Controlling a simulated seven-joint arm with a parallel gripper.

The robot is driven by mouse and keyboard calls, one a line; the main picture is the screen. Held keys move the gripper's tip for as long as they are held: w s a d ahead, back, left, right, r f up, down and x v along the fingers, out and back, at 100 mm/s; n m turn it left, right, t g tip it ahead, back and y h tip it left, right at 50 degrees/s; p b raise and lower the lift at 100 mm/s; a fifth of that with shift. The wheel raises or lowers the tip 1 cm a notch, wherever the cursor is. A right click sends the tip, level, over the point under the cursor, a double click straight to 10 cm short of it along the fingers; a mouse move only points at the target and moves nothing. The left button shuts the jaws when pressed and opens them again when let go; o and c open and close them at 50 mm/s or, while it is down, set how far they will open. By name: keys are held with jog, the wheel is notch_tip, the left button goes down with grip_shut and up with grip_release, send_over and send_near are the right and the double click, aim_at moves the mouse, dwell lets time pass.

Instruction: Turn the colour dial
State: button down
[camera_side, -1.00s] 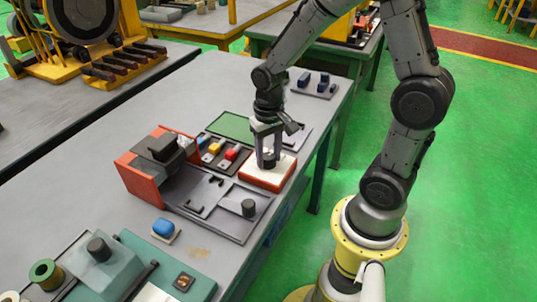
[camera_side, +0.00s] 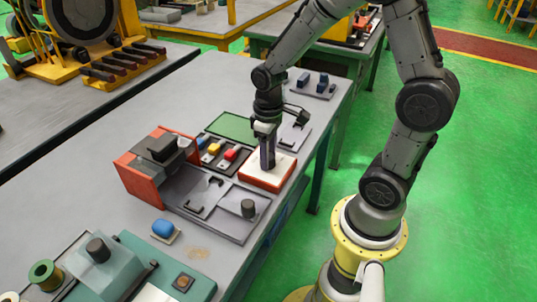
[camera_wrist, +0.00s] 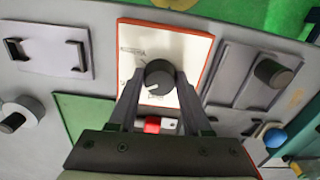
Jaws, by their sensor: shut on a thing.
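The dial is a dark round knob (camera_wrist: 160,77) with a light pointer mark, on a white plate with an orange-red rim (camera_wrist: 192,30). The plate also shows in the side view (camera_side: 283,174), near the right edge of the table. My gripper (camera_wrist: 160,80) points down over the plate, with its two fingers closed on the sides of the knob. In the side view my gripper (camera_side: 267,162) hides most of the knob.
A grey tray with a dark knob (camera_side: 248,208) and an orange-sided box (camera_side: 140,182) stand nearer. A blue button (camera_side: 163,228) is at the front. A green panel (camera_side: 232,126) lies behind.

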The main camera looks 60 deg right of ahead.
jog(key=shift+r, duration=0.1)
dwell(0.3)
jog(key=shift+c, duration=1.7)
grip_release()
notch_tip(320, 180, up, 14)
